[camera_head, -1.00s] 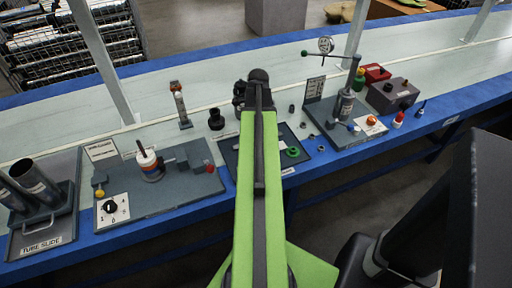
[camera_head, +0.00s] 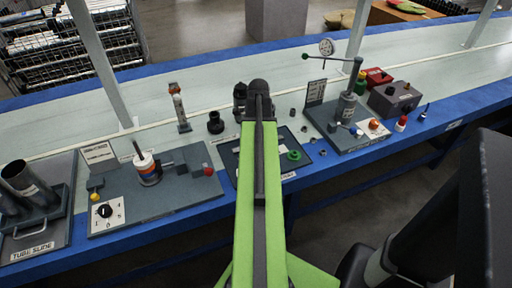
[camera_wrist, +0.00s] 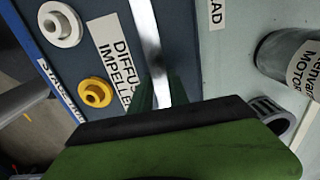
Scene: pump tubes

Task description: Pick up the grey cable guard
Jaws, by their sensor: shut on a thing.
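In the wrist view, a thin shiny grey strip (camera_wrist: 147,38), which looks like the cable guard, runs down from the top edge. Its lower end is between the dark green fingers of my gripper (camera_wrist: 160,92), which are shut on it. It is held over the edge of a dark blue mat; the gap below it cannot be judged. The large green and black part at the bottom of this view is mine and hides what lies behind it. In the head view my green arm hides the gripper and the guard.
The wrist view shows a white ring (camera_wrist: 60,24) and a yellow ring (camera_wrist: 95,93) on the mat, and a labelled motor cylinder (camera_wrist: 290,58) at right. In the head view, a dial station (camera_head: 160,190) stands left and a gauge stand (camera_head: 347,112) right. The pale bench behind is mostly free.

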